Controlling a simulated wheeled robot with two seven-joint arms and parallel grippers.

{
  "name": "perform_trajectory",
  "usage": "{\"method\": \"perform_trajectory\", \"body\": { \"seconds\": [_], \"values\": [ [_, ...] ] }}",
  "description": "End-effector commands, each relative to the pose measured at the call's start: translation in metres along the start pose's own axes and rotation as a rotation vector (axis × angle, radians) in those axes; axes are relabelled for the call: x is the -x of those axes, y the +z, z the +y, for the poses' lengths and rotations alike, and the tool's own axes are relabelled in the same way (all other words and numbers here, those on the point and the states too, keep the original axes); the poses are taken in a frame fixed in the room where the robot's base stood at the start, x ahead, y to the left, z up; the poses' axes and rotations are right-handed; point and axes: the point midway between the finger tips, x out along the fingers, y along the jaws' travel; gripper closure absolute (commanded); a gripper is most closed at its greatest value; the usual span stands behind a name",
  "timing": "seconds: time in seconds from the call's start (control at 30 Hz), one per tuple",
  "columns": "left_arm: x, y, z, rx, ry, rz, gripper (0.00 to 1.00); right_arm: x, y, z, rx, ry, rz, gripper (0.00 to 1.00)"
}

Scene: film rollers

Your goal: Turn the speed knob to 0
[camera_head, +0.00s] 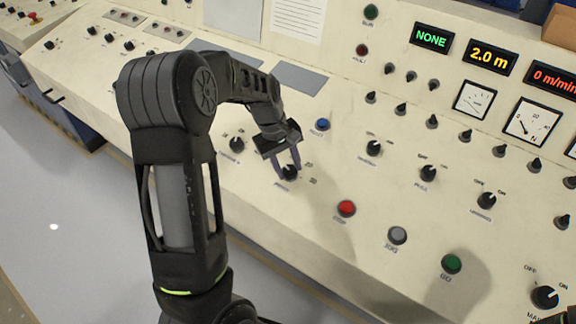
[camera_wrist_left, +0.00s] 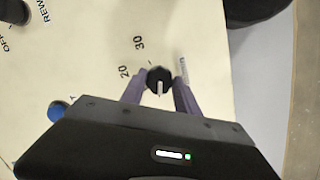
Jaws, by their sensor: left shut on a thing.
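The speed knob (camera_head: 289,173) is a small black dial on the sloping cream console. It also shows in the left wrist view (camera_wrist_left: 157,74) between my fingers, with its white pointer line towards the gripper body. Marks 20 (camera_wrist_left: 123,72) and 30 (camera_wrist_left: 138,41) are printed beside it; the 0 mark cannot be made out. My left gripper (camera_head: 287,164) reaches down over the knob, its two purple fingers shut on the knob's sides. The fingers hide part of the dial. My right gripper is not seen.
A blue button (camera_head: 322,124) is close by the gripper, and a red button (camera_head: 346,208) is to the right. Another dark knob (camera_head: 236,144) is to the left. Displays (camera_head: 490,57) read NONE, 2.0 m and 0 m/min. Several other knobs and buttons fill the panel.

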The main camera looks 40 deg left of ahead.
Motion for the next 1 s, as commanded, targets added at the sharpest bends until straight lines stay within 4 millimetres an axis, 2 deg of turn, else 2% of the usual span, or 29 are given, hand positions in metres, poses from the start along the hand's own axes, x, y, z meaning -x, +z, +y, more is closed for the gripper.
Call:
{"method": "perform_trajectory", "body": {
  "seconds": [0.47,0.5,0.77,1.0],
  "values": [
    [0.0009,-0.0010,0.0005,0.024,0.008,0.003,1.00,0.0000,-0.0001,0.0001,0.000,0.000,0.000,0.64],
    [0.0010,-0.0010,0.0005,0.024,0.008,0.003,0.61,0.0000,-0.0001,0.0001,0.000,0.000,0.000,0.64],
    [0.0004,-0.0005,0.0002,0.022,0.006,0.002,0.41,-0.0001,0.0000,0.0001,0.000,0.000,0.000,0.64],
    [0.0006,-0.0003,0.0001,0.021,0.006,0.001,0.41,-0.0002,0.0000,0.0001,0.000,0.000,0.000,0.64]
  ]
}}
